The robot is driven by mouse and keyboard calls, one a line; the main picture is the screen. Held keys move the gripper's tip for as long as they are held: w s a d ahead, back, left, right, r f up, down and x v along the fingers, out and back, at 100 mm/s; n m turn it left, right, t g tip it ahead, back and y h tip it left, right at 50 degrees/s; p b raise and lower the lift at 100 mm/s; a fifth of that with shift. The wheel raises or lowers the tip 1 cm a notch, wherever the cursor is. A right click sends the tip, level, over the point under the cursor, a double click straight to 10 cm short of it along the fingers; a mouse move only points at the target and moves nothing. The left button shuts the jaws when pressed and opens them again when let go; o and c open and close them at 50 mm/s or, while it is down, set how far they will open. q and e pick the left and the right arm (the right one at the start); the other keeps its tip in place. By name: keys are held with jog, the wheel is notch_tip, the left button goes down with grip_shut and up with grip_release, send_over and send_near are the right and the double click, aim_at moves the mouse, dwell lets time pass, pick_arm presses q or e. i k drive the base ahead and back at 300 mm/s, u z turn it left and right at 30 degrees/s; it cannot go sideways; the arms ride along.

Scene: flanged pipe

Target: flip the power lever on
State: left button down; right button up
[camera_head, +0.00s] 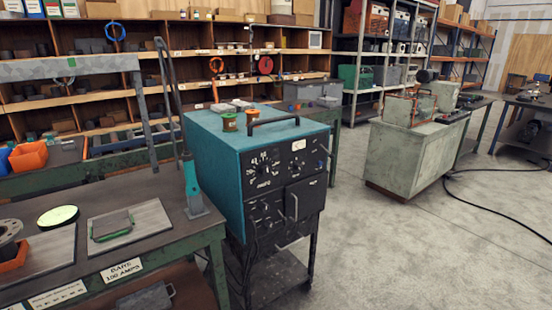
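A teal welding machine (215,150) with a black front panel stands on a cart in the middle of the head view. Its upper front carries a large dial (264,166) and a smaller dial (298,163). A thin pale lever-like handle (293,206) shows on the lower right of the front. I cannot tell for certain whether it is the power lever, or its on or off position. Another dial (265,211) sits at the lower left of the front. Neither of my grippers is in view.
A green workbench (150,245) at left holds plates, a flange and a teal-handled tool (192,187). A grey cabinet (405,160) stands at right. Open concrete floor (420,250) lies right of the machine, with a black cable at far right.

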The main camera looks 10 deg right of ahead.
aim_at(331, 156)
jog(key=u, duration=0.1)
jog(key=i, duration=0.85)
jog(key=z, duration=2.2)
